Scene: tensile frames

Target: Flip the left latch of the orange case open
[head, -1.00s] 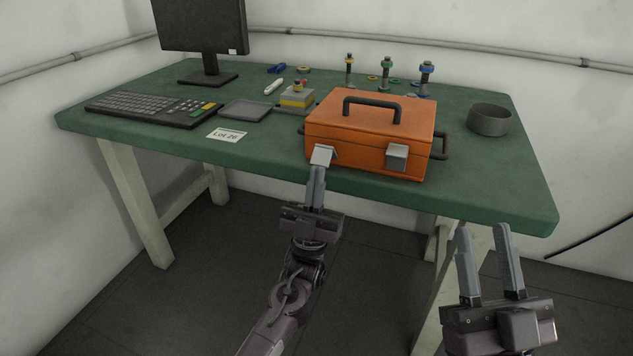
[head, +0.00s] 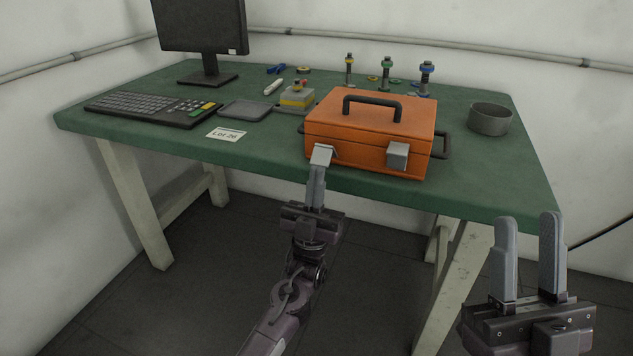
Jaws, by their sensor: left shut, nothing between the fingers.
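The orange case (head: 345,145) sits closed on the green table with its black handle (head: 372,103) on top. Its left latch (head: 322,155) is a grey plate that tilts out from the front face at the lower left. The right latch (head: 397,155) lies flat against the front. My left gripper (head: 318,170) is shut and empty, with its fingertips right at the lower edge of the left latch; whether they touch it I cannot tell. My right gripper (head: 530,222) is open and empty, in front of the table's right front corner.
The green table (head: 270,165) has a keyboard (head: 150,108), a monitor (head: 203,30), a dark tray (head: 245,110) and a yellow-grey button box (head: 297,98) left of the case. A grey round bowl (head: 489,120) stands at right. Several bolts stand behind the case.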

